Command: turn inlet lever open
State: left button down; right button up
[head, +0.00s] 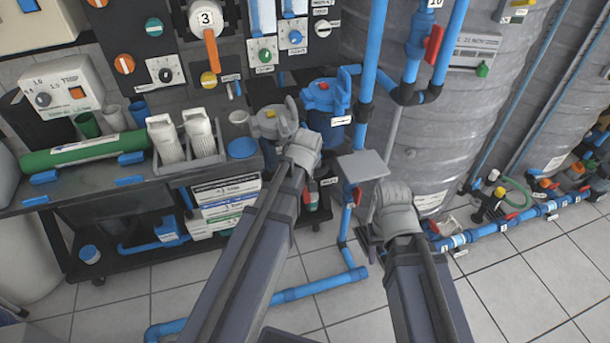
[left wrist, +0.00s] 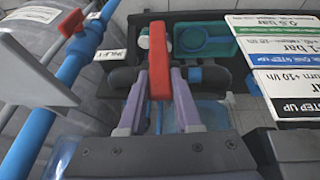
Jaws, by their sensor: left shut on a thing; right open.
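The inlet lever (left wrist: 159,62) is a red handle between the two grey-purple fingers of my left gripper (left wrist: 160,75) in the left wrist view. The fingers are shut on it, one on each side. The lever appears to lie across the dark pipe pieces on either side of it. A white tag (left wrist: 109,55) reading INLET is beside it. In the head view a bit of the red lever (head: 311,196) shows beside my left arm, which hides the fingers. My right gripper (head: 374,238) is low by the grey tank, mostly hidden by its wrist, open.
A flat grey plate (head: 362,165) stands between my two arms, close to a blue pipe. Another red handle (head: 357,197) is on that pipe. The black cart (head: 105,187) with bottles and signs is at left. A large grey tank (head: 420,130) is at right. Tiled floor lies in front.

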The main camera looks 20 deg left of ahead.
pick_arm(q)
jog(key=shift+s+a, duration=0.1)
jog(key=c, duration=0.6)
grip_release()
jog(key=a+p+v, duration=0.1)
jog(key=p+v, duration=0.6)
jog(key=shift+s+d+r, duration=0.25)
jog(key=shift+d+r, duration=0.1)
jog(key=shift+d, duration=0.05)
jog(key=shift+c, duration=0.2)
